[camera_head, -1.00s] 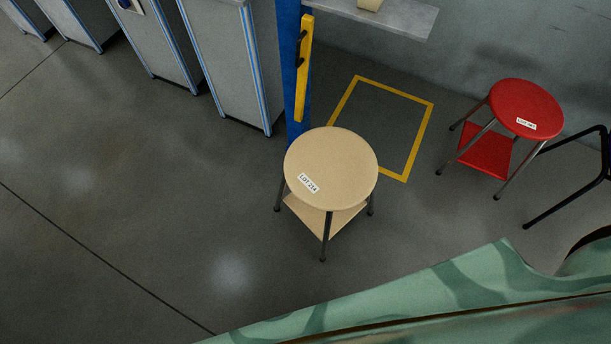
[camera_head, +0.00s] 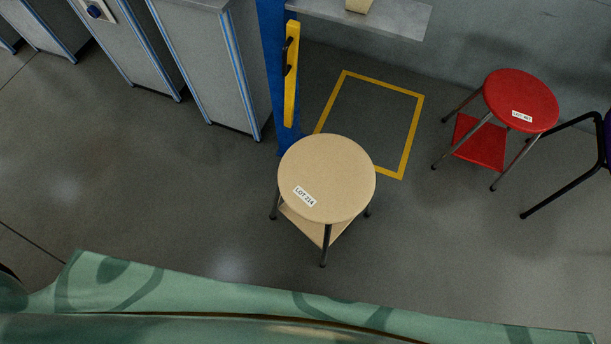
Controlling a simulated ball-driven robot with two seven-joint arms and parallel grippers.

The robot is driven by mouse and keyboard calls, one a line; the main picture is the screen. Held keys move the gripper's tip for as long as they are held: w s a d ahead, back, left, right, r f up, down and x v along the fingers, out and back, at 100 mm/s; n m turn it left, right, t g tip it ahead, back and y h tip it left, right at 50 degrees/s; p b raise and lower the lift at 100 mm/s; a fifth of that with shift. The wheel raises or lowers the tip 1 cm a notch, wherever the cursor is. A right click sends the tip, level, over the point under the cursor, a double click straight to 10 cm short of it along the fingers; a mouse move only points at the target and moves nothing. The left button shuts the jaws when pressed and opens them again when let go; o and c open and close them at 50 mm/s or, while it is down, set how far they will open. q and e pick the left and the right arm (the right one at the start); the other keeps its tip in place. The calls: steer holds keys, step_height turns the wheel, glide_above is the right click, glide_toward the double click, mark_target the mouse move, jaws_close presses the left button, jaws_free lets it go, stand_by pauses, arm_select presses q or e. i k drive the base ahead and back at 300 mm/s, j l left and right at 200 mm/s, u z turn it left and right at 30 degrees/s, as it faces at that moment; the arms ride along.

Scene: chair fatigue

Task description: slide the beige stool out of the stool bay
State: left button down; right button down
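The beige stool (camera_head: 326,178) stands upright on the floor near the middle of the head view. It has a round seat with a white label reading LOT 214, dark legs and a beige lower shelf. The yellow floor outline (camera_head: 414,125) lies behind it. The stool overlaps the outline's near left corner in the picture, with its visible feet in front of the outline. The floor inside the outline looks empty. Neither of my grippers shows in the view, and nothing is seen touching the stool.
A blue post (camera_head: 276,75) with a yellow handle plate (camera_head: 291,75) stands just behind the stool. Grey cabinets (camera_head: 215,70) line the left. A red stool (camera_head: 521,100) and a dark-framed chair (camera_head: 560,200) stand right. A grey shelf (camera_head: 400,20) juts from the wall. Floor at left is clear.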

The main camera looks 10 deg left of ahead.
mark_target(326, 181)
steer(key=i+j+z, duration=0.1)
steer(key=j, duration=0.3)
steer(key=i+j+z, duration=0.15)
steer(key=j, duration=0.2)
steer(key=i+j+z, duration=0.1)
steer(key=j, duration=0.3)
steer(key=i+j+z, duration=0.1)
steer(key=j, duration=0.35)
steer(key=i+j+z, duration=0.15)
steer(key=j, duration=1)
steer(key=i, duration=0.1)
